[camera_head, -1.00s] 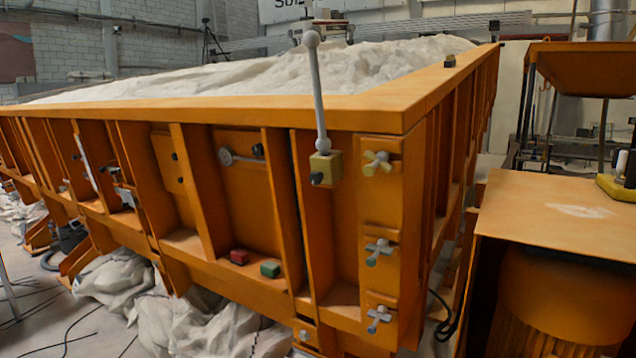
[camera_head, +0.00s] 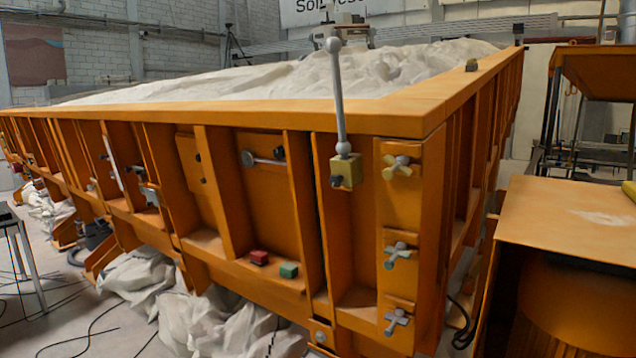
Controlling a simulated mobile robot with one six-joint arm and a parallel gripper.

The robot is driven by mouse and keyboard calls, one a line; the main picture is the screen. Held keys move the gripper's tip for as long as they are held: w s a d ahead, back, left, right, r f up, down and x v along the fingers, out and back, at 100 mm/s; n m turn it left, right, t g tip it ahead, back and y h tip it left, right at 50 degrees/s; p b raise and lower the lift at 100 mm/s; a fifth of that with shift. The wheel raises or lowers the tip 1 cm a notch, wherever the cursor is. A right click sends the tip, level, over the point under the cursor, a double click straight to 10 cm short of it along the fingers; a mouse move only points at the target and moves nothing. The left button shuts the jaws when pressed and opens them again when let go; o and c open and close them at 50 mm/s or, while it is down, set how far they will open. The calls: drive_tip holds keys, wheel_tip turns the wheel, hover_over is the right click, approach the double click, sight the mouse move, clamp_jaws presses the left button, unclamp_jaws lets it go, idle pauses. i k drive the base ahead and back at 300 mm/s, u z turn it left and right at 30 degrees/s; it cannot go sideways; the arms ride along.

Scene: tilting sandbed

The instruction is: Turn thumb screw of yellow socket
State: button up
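The yellow socket (camera_head: 346,171) is a small block on the orange sandbed wall, near its right corner. A grey rod with a ball top (camera_head: 338,95) stands upright out of it. A small dark knob, apparently the thumb screw (camera_head: 336,181), sticks out of the socket's front left side. My gripper is not in view.
Right of the socket are a yellow wing handle (camera_head: 397,167) and two grey ones (camera_head: 398,255) below. A red block (camera_head: 259,257) and a green block (camera_head: 289,270) sit on a lower ledge. An orange table (camera_head: 560,220) stands at right. White sacks (camera_head: 215,320) lie below.

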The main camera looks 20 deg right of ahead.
sight(335, 180)
drive_tip(key=z, duration=0.5)
drive_tip(key=k, duration=0.2)
drive_tip(key=u, duration=2.95)
drive_tip(key=k, duration=0.35)
drive_tip(key=u, duration=0.45)
